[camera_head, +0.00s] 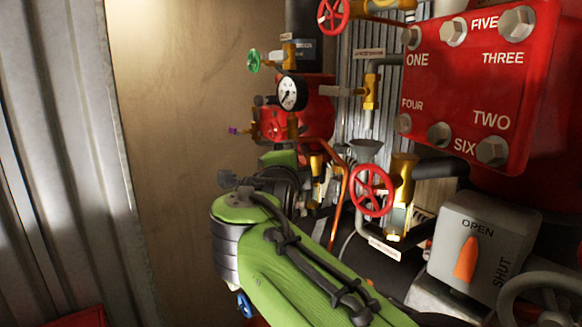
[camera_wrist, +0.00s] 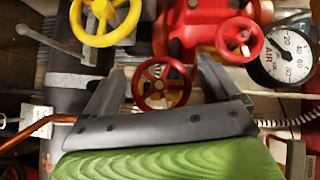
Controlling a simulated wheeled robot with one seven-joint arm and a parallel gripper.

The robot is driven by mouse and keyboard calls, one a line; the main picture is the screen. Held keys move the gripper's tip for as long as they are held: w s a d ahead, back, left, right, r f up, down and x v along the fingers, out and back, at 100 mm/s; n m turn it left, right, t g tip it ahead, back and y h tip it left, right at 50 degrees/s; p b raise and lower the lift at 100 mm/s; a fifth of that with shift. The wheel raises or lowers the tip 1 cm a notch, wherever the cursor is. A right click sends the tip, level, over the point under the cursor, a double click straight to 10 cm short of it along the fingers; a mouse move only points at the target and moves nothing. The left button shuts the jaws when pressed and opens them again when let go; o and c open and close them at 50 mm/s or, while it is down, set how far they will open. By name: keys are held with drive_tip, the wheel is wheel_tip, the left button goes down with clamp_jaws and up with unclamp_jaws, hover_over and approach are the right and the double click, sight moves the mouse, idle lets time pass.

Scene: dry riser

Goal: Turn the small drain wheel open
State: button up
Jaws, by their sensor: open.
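In the wrist view a small dark-red handwheel (camera_wrist: 162,83) with spokes shows between the two fingers of my gripper (camera_wrist: 160,67). The gripper is open, one grey finger on each side of the wheel. I see no clear contact, and the depth between fingertips and wheel is hard to tell. No readable label marks this wheel as the drain wheel. In the head view my green arm reaches into the pipework and hides this area. A larger red handwheel (camera_head: 372,190) there stands to the right of my arm on a brass valve.
In the wrist view a yellow wheel (camera_wrist: 105,20), another red wheel (camera_wrist: 239,40) and an air gauge (camera_wrist: 285,57) crowd around. An orange pipe (camera_wrist: 40,124) runs at left. In the head view a red numbered plate (camera_head: 478,85) and an OPEN/SHUT switch box (camera_head: 480,245) stand right.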

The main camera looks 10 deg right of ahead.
drive_tip(key=shift+s, duration=0.25)
drive_tip(key=shift+c, duration=0.6)
drive_tip(key=shift+w, duration=0.1)
drive_tip(key=c, duration=0.8)
drive_tip(key=shift+c, duration=0.3)
drive_tip(key=shift+r+p, duration=0.1)
drive_tip(key=shift+p, duration=0.3)
drive_tip(key=n+g+p, duration=0.1)
drive_tip(key=p, duration=0.2)
drive_tip(key=shift+r, duration=0.2)
drive_tip(key=n+g+p, duration=0.1)
drive_tip(key=g+p, duration=0.1)
drive_tip(key=p, duration=0.1)
drive_tip(key=shift+a+n, duration=0.1)
drive_tip(key=shift+n, duration=0.2)
drive_tip(key=shift+f+n+g, duration=0.15)
drive_tip(key=shift+n+g, duration=0.35)
drive_tip(key=shift+g, duration=0.35)
drive_tip(key=shift+f+n+g, duration=0.15)
drive_tip(key=shift+n+g, duration=0.35)
drive_tip(key=shift+g, duration=0.35)
drive_tip(key=shift+f, duration=0.1)
drive_tip(key=shift+g, duration=0.3)
